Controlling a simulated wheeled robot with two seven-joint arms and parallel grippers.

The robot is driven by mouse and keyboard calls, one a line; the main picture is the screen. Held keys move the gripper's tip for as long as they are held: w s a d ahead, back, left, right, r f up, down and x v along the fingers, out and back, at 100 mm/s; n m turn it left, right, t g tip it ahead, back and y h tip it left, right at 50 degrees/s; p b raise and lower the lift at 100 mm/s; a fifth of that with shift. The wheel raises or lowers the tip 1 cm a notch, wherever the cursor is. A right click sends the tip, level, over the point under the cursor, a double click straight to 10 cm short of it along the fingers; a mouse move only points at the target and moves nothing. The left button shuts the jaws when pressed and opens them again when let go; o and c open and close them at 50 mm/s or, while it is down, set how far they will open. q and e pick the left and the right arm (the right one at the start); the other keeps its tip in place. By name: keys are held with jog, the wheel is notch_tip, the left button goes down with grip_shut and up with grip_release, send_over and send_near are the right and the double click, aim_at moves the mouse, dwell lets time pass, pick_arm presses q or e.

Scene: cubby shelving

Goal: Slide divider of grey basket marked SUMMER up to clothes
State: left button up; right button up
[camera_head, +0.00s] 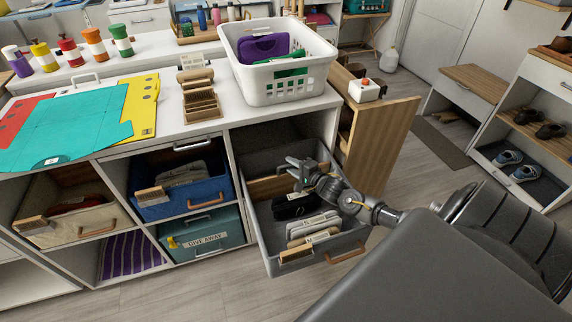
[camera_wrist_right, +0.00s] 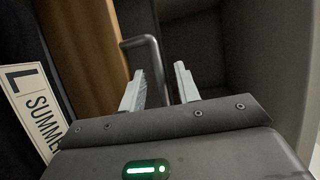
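The grey basket (camera_head: 265,232) is pulled out of the cubby unit. Its wooden divider (camera_head: 268,187) stands across it towards the back; it also shows in the right wrist view (camera_wrist_right: 88,40). A dark handle (camera_wrist_right: 148,48) projects from the divider. Folded black clothes (camera_head: 296,206) and light clothes (camera_head: 312,224) lie nearer the basket's front, with a gap to the divider. A label reading SUMMER (camera_wrist_right: 32,112) shows in the wrist view. My right gripper (camera_head: 298,172) is over the basket, its fingers (camera_wrist_right: 160,88) open with the handle between them. Contact is unclear. My left gripper is out of view.
A white laundry basket (camera_head: 272,92) stands on the counter above. A blue basket (camera_head: 185,207), a beige basket (camera_head: 60,237) and a teal GIVE AWAY box (camera_head: 205,236) fill neighbouring cubbies. A wooden-fronted pull-out (camera_head: 380,140) stands open to the right. Floor ahead is clear.

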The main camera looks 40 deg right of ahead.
jog(key=w, duration=0.3)
jog(key=shift+w+a+f, duration=0.1)
jog(key=shift+w+f, duration=0.15)
jog(key=shift+f, duration=0.1)
grip_shut()
